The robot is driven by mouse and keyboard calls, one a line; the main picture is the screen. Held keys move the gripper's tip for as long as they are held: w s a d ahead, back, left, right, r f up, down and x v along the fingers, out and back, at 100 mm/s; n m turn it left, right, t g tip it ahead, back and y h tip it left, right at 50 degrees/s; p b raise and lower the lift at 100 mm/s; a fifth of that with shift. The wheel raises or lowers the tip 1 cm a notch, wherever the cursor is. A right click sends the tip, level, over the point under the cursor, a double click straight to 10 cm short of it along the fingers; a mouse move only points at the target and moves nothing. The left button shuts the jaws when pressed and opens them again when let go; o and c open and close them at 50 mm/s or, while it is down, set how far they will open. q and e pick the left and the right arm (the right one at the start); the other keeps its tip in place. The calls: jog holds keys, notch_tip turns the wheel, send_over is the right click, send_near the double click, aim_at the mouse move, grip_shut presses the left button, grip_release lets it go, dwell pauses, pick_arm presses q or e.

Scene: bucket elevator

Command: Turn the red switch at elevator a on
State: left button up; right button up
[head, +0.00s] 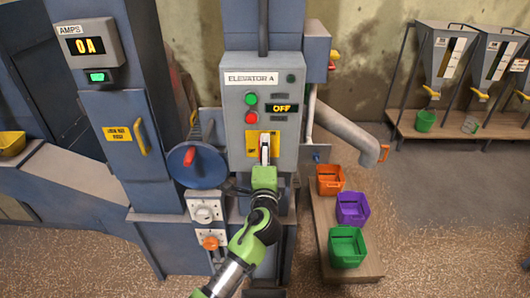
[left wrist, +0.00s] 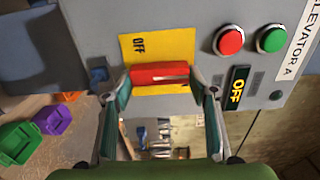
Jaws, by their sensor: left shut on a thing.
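The grey Elevator A panel (head: 236,130) stands in the middle of the head view. It carries a green button (head: 251,98), a red button (head: 251,117) and a display (head: 285,108) reading OFF. Below them is a yellow plate (head: 251,145). My left gripper (head: 264,148) is at this plate and hides the switch in the head view. In the left wrist view the red switch (left wrist: 160,75) lies between the fingertips of my left gripper (left wrist: 160,82), which is shut on it. The yellow plate (left wrist: 155,45) shows the word OFF beside it. My right gripper is out of view.
A blue round disc with a red handle (head: 189,160) is just left of the panel. An AMPS display (head: 85,46) reads 0A. Orange (head: 330,181), purple (head: 352,208) and green (head: 347,246) bins stand at the right. A pipe (head: 345,130) sticks out right of the panel.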

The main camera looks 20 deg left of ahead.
pick_arm(q)
jog(key=shift+a+r, duration=0.1)
jog(key=shift+r, duration=0.15)
jog(key=o, duration=1.1)
jog(key=shift+w+f, duration=0.15)
jog(key=shift+f, duration=0.05)
jog(key=v, duration=1.2)
